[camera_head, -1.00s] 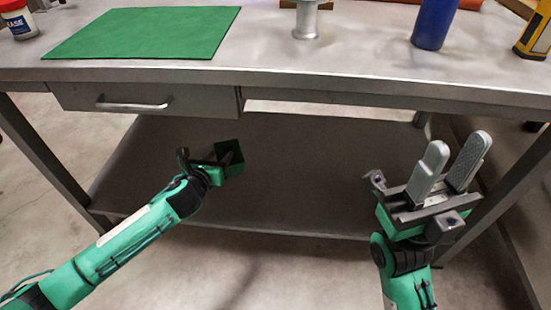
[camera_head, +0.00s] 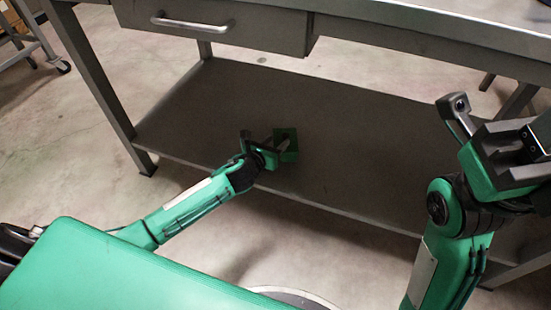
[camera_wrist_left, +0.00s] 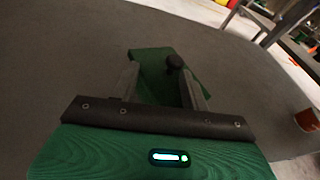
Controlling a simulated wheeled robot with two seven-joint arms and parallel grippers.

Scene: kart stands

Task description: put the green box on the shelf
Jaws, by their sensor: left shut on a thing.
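The green box (camera_head: 287,139) is small and held at the end of my left arm. My left gripper (camera_head: 276,146) is shut on it, over the front part of the grey lower shelf (camera_head: 350,125) of the metal table. I cannot tell whether the box touches the shelf. In the left wrist view the green box (camera_wrist_left: 152,62) sits between the two fingers, which hide part of it.
The drawer (camera_head: 210,22) and tabletop edge (camera_head: 430,18) lie above the shelf. A table leg (camera_head: 95,80) stands at the left. The visible shelf surface around the box is clear. An orange-red container (camera_wrist_left: 307,120) shows at the right of the left wrist view.

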